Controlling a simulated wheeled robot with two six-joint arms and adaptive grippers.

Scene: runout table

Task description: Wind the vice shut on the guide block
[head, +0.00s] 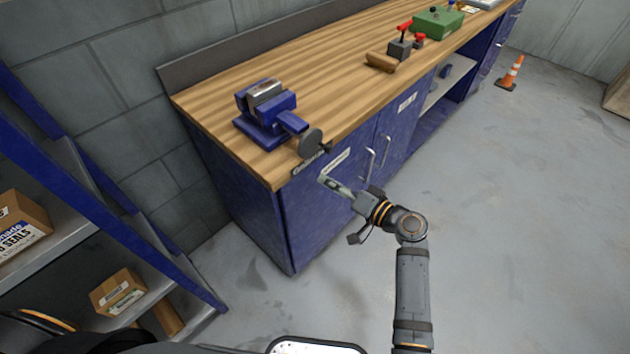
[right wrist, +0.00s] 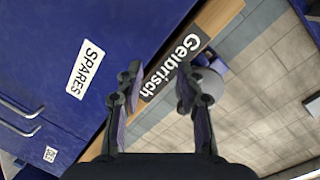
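The blue vice (head: 282,122) is mounted at the near left end of the wooden bench. A silvery block (head: 265,90), which looks like the guide block, sits at the top between its jaws; I cannot tell whether both jaws touch it. A grey round disc (head: 311,142) is at the vice's front end, over the bench edge. Part of the vice shows in the right wrist view (right wrist: 211,62), beyond the fingers. My right gripper (head: 328,183) is in front of the cabinet, below and apart from the disc. Its fingers (right wrist: 158,88) are spread and empty. My left gripper is out of view.
The bench edge has a dark name plate (right wrist: 172,67). Blue cabinet doors with bar handles (head: 370,160) are beneath. A red-levered device (head: 401,45), a wooden piece (head: 381,62) and a green box (head: 437,22) stand farther along. A shelf with cartons (head: 118,291) is at left.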

